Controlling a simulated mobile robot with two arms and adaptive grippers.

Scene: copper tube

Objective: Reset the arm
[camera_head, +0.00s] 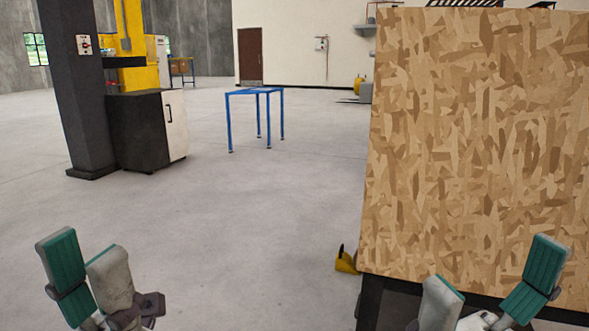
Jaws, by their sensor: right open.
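My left gripper (82,252) is at the lower left, over the bare floor. Its teal pad shows on one finger and the other finger stands apart from it, so it looks open, with nothing seen between the fingers. My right gripper (496,264) is at the lower right, in front of the large wood-chip panel (475,140). Its fingers are spread wide and empty. I cannot tell whether it touches the panel. Most of both arms lies outside the view.
A dark frame (371,300) shows under the panel. A yellow object (346,261) lies at its lower left edge. A blue table frame (256,91), a dark cabinet (140,131) and a column (76,90) stand further back. The middle floor is clear.

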